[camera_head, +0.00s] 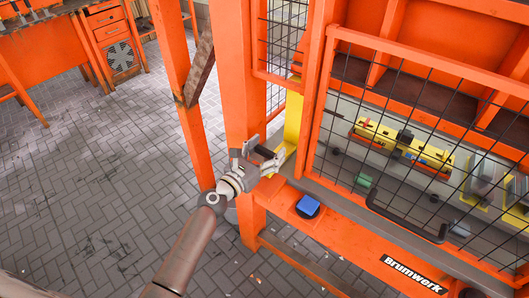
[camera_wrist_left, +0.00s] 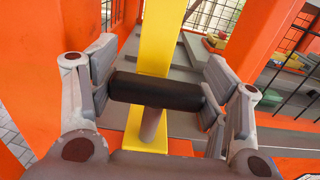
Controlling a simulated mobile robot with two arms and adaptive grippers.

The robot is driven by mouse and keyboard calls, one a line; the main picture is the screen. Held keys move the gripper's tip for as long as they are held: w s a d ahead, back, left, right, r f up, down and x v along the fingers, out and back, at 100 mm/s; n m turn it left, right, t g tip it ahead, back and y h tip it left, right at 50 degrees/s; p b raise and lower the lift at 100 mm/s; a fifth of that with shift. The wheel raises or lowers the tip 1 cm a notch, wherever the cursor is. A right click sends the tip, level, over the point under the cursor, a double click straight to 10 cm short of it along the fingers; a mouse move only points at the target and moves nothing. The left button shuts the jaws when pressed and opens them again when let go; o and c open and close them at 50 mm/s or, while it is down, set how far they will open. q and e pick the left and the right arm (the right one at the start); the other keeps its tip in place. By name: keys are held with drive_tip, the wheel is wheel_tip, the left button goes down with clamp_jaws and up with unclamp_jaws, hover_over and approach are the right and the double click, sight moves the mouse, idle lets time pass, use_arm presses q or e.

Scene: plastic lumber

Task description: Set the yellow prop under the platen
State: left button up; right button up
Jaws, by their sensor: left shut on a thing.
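The yellow prop (camera_head: 292,118) is an upright yellow bar between the thick orange post and the mesh gate of the press. It also fills the middle of the left wrist view (camera_wrist_left: 158,45). My left gripper (camera_head: 262,160) is shut on the prop's black crosswise handle (camera_wrist_left: 152,90), with one finger at each end of it. The orange ribbed part behind the mesh, which looks like the platen (camera_head: 440,25), is at the upper right. The prop's top end is hidden, so I cannot tell whether it touches the platen. My right gripper is not in view.
The mesh gate (camera_head: 327,112) with a black handle (camera_head: 405,228) covers the press front. A blue button (camera_head: 308,205) sits on the orange front beam (camera_head: 345,238). Yellow tooling (camera_head: 405,145) lies on the grey bed behind the mesh. Open paved floor (camera_head: 95,190) lies to the left.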

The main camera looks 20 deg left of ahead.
use_arm(q)
drive_tip(key=x, duration=0.3)
drive_tip(key=shift+w+d, duration=0.1)
drive_tip(key=shift+w, duration=0.1)
drive_tip(key=shift+r, duration=0.1)
drive_tip(key=o, duration=1.2)
drive_tip(key=shift+o, duration=1.3)
drive_tip(key=shift+w, duration=0.15)
drive_tip(key=shift+s, duration=0.2)
drive_tip(key=v, duration=1.2)
